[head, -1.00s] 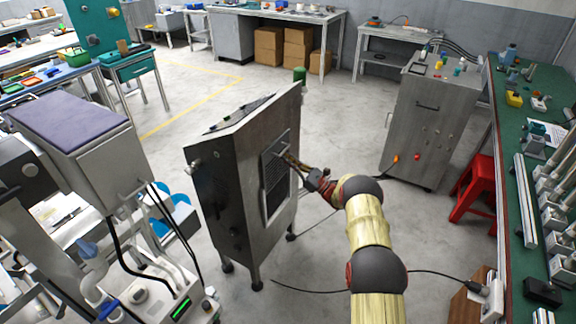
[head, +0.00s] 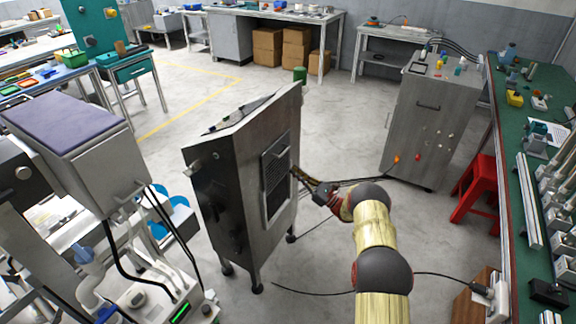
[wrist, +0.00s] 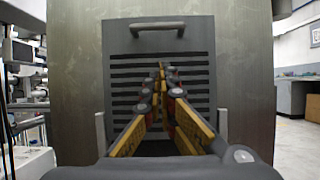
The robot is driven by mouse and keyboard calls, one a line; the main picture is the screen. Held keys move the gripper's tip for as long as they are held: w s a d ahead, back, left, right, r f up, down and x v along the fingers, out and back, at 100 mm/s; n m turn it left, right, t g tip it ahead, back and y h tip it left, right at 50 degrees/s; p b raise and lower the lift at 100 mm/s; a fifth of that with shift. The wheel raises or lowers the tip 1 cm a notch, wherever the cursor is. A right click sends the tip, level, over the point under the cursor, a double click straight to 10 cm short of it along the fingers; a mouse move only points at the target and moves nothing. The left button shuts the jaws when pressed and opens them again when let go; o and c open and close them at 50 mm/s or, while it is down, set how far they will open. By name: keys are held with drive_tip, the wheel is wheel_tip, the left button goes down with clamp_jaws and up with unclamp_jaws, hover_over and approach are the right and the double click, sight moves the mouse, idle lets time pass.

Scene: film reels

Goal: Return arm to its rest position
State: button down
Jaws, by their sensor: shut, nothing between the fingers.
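My gripper (head: 306,177) is shut and empty, just right of a grey metal cabinet (head: 215,190) in the head view. The wrist view shows my gripper (wrist: 161,72) with its fingers together, pointing at the cabinet's dark slotted panel (wrist: 160,65). The panel has a handle (wrist: 157,27) at its top and seems seated flat on the cabinet face. My fingers hide the middle and lower part of the panel. In the head view the fingertips look apart from the panel.
A grey control cabinet (head: 428,125) and a red stool (head: 478,190) stand to the right. A green workbench (head: 508,200) runs along the right edge. Machinery with a purple-topped box (head: 70,122) is at left. Cables lie on the open floor around my arm.

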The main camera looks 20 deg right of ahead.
drive_tip(key=shift+f+p+v, duration=0.15)
drive_tip(key=shift+p+v, duration=0.1)
drive_tip(key=shift+v, duration=1.05)
drive_tip(key=shift+f+p+v, duration=0.15)
drive_tip(key=shift+p+v, duration=0.05)
drive_tip(key=shift+v, duration=1.15)
